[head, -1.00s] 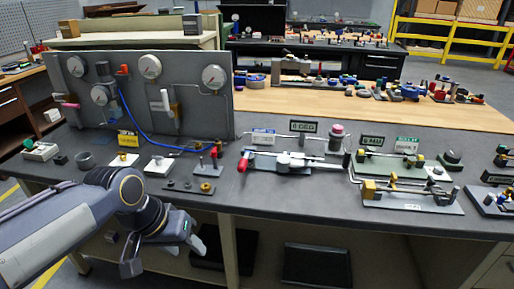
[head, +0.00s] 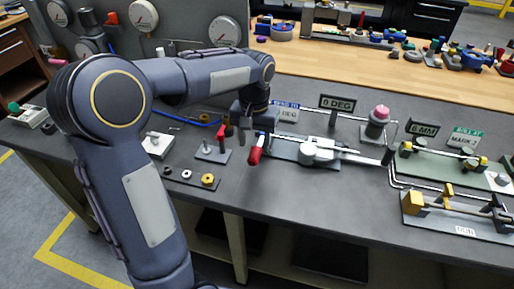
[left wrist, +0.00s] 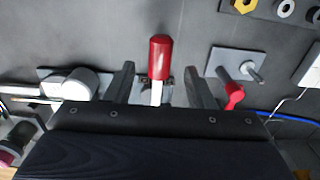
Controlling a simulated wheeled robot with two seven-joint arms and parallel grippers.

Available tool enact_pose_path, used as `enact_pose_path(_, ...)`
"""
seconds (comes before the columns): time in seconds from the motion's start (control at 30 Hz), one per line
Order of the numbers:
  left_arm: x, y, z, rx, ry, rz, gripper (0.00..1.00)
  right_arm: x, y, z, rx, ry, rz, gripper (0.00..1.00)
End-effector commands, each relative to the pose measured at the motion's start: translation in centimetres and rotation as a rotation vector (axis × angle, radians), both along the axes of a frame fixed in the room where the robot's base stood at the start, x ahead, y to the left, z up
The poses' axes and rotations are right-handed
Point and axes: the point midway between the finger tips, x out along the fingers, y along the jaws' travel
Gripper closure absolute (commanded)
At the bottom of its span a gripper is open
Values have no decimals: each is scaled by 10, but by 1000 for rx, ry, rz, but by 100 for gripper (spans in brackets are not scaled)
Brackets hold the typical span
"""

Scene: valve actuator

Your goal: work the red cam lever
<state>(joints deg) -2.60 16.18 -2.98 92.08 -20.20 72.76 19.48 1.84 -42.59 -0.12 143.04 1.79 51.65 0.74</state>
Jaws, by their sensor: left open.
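The red cam lever (head: 255,154) has a red grip on a pale shaft and belongs to the grey and white valve actuator (head: 318,150) on the bench. In the left wrist view the red grip (left wrist: 160,57) points up the picture, between my open fingers with space on both sides. My left gripper (head: 246,131) is open and empty, close above the lever in the head view; it also shows in the left wrist view (left wrist: 160,72). The gripper partly hides the lever's base in the head view. My right gripper is not in view.
A gauge panel rises at back left.

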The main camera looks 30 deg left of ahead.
Motion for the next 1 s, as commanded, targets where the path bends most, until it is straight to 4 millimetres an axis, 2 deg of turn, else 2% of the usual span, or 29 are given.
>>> enact_pose_path(0.1, -1, 0, -21, 0, 3, 0, 51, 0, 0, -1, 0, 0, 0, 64)
enact_pose_path(0.3, 0, 0, -41, 0, 1, 0, 51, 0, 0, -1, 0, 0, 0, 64)
enact_pose_path(0.63, 0, 0, -45, -1, -1, 0, 51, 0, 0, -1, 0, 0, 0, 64)
enact_pose_path(1.0, 0, 0, -45, -1, -1, 0, 99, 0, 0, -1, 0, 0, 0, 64)
